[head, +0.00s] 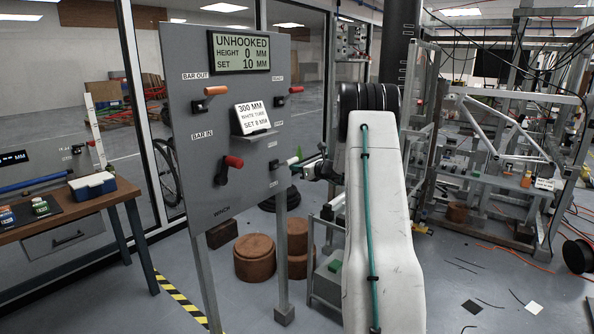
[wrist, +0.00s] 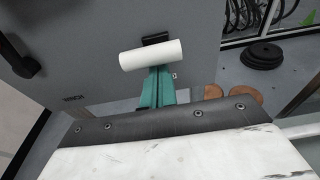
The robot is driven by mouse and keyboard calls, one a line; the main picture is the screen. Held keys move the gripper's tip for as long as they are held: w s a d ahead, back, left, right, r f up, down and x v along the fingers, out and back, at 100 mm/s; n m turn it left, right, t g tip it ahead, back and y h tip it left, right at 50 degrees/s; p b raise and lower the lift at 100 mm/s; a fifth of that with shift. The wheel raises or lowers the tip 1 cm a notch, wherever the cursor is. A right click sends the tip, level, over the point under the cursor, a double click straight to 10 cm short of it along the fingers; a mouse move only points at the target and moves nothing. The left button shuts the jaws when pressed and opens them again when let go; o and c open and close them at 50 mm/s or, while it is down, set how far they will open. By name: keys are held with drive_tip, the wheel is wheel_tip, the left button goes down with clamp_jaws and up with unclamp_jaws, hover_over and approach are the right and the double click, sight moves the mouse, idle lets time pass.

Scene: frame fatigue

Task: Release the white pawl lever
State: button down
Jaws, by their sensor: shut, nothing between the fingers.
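The white pawl lever (head: 286,163) is on the lower right of the grey panel in the head view. In the wrist view its white cylindrical handle (wrist: 151,55) lies across the tips of my gripper (wrist: 156,82). My gripper (head: 318,164) is shut with nothing between its fingers, close to the handle. The wrist view does not settle whether the tips touch it. The panel's display (head: 241,52) reads UNHOOKED, height 0 mm, set 10 mm. My arm hides part of the area right of the panel.
A card (head: 253,118) stands on a small shelf.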

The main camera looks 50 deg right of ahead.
wheel_tip(320, 180, down, 4)
drive_tip(key=s+r, duration=0.1)
drive_tip(key=s, duration=0.8)
drive_tip(key=shift+d+r, duration=0.3)
drive_tip(key=shift+d, duration=0.1)
drive_tip(key=shift+s, duration=0.1)
